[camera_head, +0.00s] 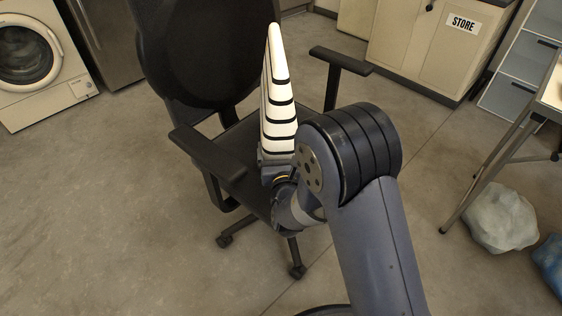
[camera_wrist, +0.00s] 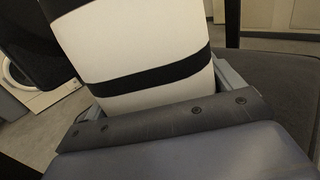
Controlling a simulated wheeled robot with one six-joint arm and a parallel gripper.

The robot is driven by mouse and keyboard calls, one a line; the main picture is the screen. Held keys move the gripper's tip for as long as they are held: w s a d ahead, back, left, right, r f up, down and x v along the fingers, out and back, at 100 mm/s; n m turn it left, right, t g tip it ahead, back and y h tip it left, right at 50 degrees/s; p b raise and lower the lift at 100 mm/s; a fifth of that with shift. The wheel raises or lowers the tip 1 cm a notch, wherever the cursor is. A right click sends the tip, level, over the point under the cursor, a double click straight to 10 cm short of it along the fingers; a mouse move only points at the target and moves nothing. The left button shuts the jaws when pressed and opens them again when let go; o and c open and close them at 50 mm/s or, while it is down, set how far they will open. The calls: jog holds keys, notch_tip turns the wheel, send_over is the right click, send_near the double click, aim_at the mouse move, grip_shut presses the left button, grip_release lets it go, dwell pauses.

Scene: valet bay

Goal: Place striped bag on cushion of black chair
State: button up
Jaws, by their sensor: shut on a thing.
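The striped bag (camera_head: 279,104), white with black bands, stands upright above the seat of the black chair in the head view. My gripper (camera_head: 277,164) is shut on its lower end. In the wrist view the bag (camera_wrist: 140,60) rises from between the jaws (camera_wrist: 165,100). The black chair (camera_head: 200,45) has a tall backrest and two armrests. Its cushion (camera_head: 238,142) is partly hidden by the bag and my arm. The cushion also shows at the right in the wrist view (camera_wrist: 275,80). I cannot tell whether the bag touches the cushion.
The left armrest (camera_head: 208,152) and right armrest (camera_head: 341,61) flank the seat. A washing machine (camera_head: 35,60) stands at the far left and a cabinet marked STORE (camera_head: 430,45) at the back. A pale sack (camera_head: 500,218) lies under a table at right. The floor at left is clear.

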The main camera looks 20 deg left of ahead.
jog(key=shift+f+b, duration=0.8)
jog(key=shift+f, duration=0.9)
jog(key=o, duration=1.5)
jog(key=shift+f, duration=0.15)
jog(key=p+v, duration=0.2)
jog(key=v, duration=1)
jog(key=shift+p, duration=0.3)
